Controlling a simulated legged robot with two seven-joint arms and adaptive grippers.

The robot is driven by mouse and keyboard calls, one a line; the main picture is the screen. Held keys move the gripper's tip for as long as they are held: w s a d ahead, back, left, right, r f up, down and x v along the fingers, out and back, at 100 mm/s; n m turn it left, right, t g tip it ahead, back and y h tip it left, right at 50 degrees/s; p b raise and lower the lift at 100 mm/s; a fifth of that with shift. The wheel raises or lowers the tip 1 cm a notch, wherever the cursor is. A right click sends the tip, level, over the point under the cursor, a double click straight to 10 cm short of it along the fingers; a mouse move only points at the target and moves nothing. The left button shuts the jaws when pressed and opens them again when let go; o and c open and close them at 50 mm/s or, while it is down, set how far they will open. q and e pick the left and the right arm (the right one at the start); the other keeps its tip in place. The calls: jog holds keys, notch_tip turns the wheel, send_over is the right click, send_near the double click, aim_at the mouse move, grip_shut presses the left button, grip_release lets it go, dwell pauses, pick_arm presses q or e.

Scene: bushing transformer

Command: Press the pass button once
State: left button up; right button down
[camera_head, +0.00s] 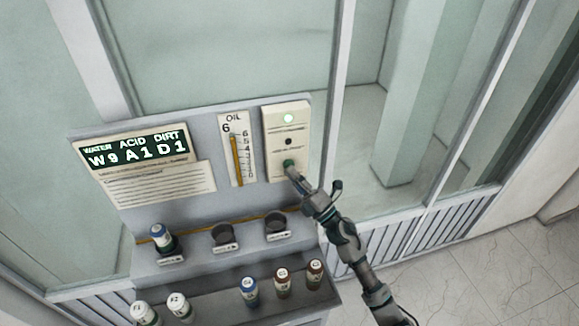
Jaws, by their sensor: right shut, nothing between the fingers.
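A cream button box (274,150) is fixed at the right end of the grey back panel. A green light (288,118) glows near its top, and a small dark dot (288,141) lies below that. A green button (288,162) is low on the box; I cannot read its label. My right gripper (291,171) is shut and empty, with its tip at the green button's lower edge. It seems to touch the button, but I cannot tell whether the button is pressed in. My left gripper is not in view.
A sign (137,150) reads water, acid, dirt, W9 A1 D1. An oil gauge (236,150) stands beside the box. A shelf below has dark round holders (226,235), one with a blue-topped bottle (162,237). Several capped bottles (249,291) stand in front. Glass walls surround the panel.

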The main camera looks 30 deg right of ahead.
jog(key=shift+w+a+r, duration=0.15)
jog(key=shift+w, duration=0.2)
jog(key=shift+s, duration=0.1)
jog(key=shift+s+d, duration=0.3)
jog(key=shift+s, duration=0.1)
jog(key=s, duration=0.2)
jog(key=s+a, duration=0.1)
jog(key=s+p, duration=0.1)
jog(key=s, duration=0.1)
jog(key=shift+s+a, duration=0.25)
jog(key=shift+s, duration=0.1)
dwell(0.9)
